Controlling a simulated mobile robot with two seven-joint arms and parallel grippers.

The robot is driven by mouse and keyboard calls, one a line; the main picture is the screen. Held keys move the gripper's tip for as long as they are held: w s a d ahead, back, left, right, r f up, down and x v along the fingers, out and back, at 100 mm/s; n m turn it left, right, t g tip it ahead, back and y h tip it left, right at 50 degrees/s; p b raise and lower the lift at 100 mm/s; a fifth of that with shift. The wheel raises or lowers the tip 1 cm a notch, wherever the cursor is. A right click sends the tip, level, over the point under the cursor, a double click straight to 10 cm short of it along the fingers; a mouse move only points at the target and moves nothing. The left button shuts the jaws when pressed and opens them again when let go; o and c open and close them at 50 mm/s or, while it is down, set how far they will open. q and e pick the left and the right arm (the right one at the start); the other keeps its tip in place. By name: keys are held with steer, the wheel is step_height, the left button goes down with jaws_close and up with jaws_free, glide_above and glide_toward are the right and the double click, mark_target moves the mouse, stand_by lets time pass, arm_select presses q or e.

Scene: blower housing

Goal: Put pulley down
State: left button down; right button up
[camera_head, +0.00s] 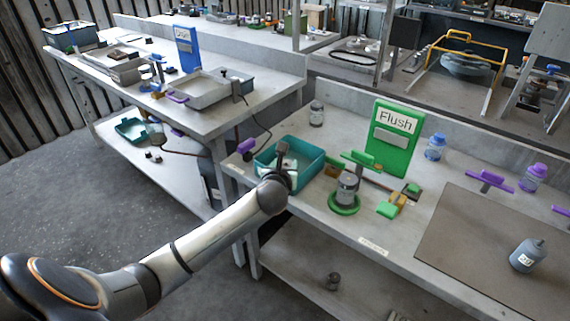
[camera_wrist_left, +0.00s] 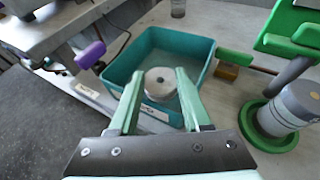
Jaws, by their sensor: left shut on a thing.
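The pulley (camera_wrist_left: 160,82) is a pale round disc with a small dark hole in its middle. In the left wrist view it shows between the two green fingers of my left gripper (camera_wrist_left: 158,76), which is shut on it. The pulley is over or inside a teal bin (camera_wrist_left: 203,50); I cannot tell whether it touches the bin's floor. In the head view my left gripper (camera_head: 284,158) reaches into the teal bin (camera_head: 318,172) and mostly hides the pulley. My right gripper is not in view.
Right of the bin, a grey canister (camera_head: 347,188) stands on a green round base (camera_head: 344,208). Behind it is a green "Flush" sign (camera_head: 393,140). A purple clamp handle (camera_head: 246,146) is at the bin's left.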

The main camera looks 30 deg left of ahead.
arm_select(q)
steer(key=shift+f, duration=0.45)
steer(key=shift+c, duration=1.8)
jaws_free()
steer(key=shift+r, duration=0.15)
